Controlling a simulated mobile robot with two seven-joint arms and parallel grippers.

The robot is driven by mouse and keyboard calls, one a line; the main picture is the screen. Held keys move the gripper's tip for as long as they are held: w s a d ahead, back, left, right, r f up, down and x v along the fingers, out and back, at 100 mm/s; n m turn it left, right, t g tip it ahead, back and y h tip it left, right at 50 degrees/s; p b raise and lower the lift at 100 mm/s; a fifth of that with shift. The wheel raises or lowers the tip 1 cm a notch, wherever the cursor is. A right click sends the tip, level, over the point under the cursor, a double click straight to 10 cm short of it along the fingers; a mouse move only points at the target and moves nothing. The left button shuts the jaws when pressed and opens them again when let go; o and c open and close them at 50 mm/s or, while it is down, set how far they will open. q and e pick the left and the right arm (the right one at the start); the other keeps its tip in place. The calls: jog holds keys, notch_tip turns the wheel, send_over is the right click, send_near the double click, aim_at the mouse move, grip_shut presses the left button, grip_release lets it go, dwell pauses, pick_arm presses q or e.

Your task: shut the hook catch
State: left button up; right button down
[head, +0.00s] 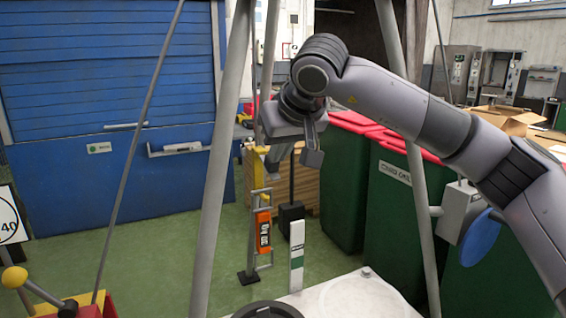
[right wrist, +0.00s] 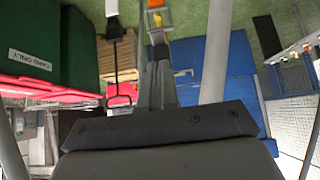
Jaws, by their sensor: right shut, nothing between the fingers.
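I cannot clearly make out the hook catch in either view. My right gripper (head: 272,160) is above this stand, pointing down, and looks shut and empty. It overlaps the top of the stand in the picture, and I cannot tell whether it touches. A thin black rod (head: 291,180) with a dark block (head: 290,215) stands just right of the orange plate. My left gripper is not in view.
A white post with a green band (head: 297,256) stands at the front. Green bins with red lids (head: 390,200) stand to the right. Grey slanted poles (head: 211,190) cross the near view. A blue shutter and wall (head: 110,185) are behind, with green floor clear before them.

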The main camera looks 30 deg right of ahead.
aim_at(276, 169)
jog(key=f+t+b, duration=0.1)
jog(key=f+b, duration=0.1)
jog(key=b, duration=0.1)
jog(key=f+t+b, duration=0.1)
jog(key=b, duration=0.1)
jog(key=shift+s+t, duration=0.25)
jog(key=shift+t, duration=0.05)
jog(key=f+t+b, duration=0.1)
jog(key=t+b, duration=0.1)
jog(key=b, duration=0.1)
jog(key=shift+f, duration=0.15)
jog(key=shift+f+b, duration=0.45)
jog(key=shift+b, duration=0.4)
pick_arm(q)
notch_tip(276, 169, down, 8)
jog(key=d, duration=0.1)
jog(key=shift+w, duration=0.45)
pick_arm(e)
jog(key=shift+r, duration=0.25)
pick_arm(q)
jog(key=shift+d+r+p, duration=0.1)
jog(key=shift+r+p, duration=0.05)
jog(key=shift+p, duration=0.2)
pick_arm(e)
jog(key=shift+r, duration=0.1)
jog(key=shift+r+p, duration=0.6)
jog(key=shift+r, duration=0.05)
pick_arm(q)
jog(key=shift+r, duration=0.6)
